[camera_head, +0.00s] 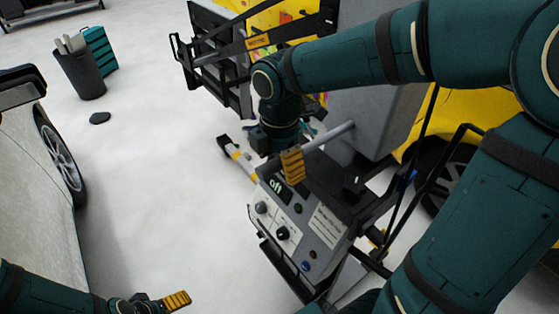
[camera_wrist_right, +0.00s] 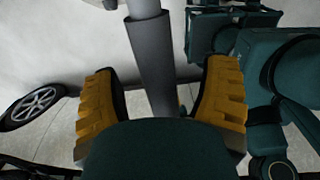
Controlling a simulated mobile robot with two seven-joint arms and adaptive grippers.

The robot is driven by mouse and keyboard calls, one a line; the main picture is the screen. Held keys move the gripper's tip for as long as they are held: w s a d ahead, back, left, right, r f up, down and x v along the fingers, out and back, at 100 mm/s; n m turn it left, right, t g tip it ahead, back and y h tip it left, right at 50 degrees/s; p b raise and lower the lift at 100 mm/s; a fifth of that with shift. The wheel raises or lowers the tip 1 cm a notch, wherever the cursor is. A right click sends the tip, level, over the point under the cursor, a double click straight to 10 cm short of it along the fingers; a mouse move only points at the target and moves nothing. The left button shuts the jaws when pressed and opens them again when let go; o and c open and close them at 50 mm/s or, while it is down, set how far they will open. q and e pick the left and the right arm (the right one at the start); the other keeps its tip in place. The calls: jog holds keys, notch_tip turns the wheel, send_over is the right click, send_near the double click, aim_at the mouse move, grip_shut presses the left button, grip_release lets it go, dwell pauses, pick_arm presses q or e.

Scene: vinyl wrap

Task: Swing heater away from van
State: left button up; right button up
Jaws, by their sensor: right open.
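The heater stands in the head view, with a grey control box (camera_head: 300,235) carrying knobs and a lit display. A grey handle bar (camera_head: 330,139) crosses above the box. A black panel frame (camera_head: 222,62) at the upper left appears to be the heater's head, close to the yellow van (camera_head: 440,125). My right gripper (camera_head: 291,163) is open at the handle bar. In the right wrist view the bar (camera_wrist_right: 152,62) lies between its two yellow fingers, with gaps on both sides. My left gripper (camera_head: 172,300) is at the bottom edge, well away from the heater; only one finger shows clearly.
A pale vehicle (camera_head: 30,160) with a wheel stands on the left. A dark bin (camera_head: 80,73) and a teal drawer unit (camera_head: 101,48) are at the upper left. A small dark object (camera_head: 100,118) lies on the floor. The white floor between the pale vehicle and the heater is clear.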

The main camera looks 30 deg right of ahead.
grip_shut()
